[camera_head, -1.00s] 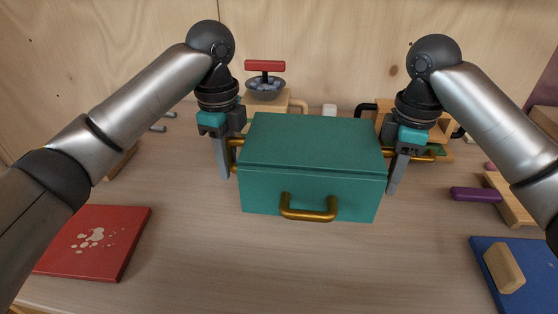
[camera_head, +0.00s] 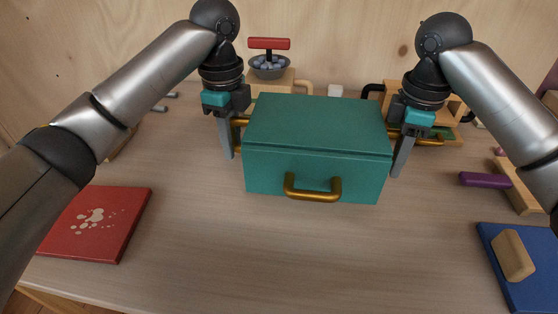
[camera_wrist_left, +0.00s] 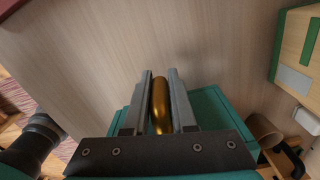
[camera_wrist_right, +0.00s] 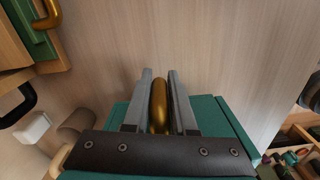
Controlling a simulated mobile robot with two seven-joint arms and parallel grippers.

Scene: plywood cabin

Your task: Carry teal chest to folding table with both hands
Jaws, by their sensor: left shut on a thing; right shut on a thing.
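The teal chest (camera_head: 318,130) is in the middle of the head view, lid closed, with a brass handle (camera_head: 313,193) on its front and brass handles on both sides. My left gripper (camera_head: 232,150) is shut on the left side handle, which shows between its fingers in the left wrist view (camera_wrist_left: 161,105). My right gripper (camera_head: 402,162) is shut on the right side handle, which shows between its fingers in the right wrist view (camera_wrist_right: 159,105). The chest looks level. I cannot tell how far its bottom is above the tabletop. No folding table can be made out.
A red board (camera_head: 97,224) lies at the left of the wooden tabletop (camera_head: 290,255). A blue board (camera_head: 510,245) with a wooden block (camera_head: 513,255) and a purple-handled thing (camera_head: 486,180) are at the right. A grey bowl (camera_head: 270,68) stands behind the chest. The front middle is clear.

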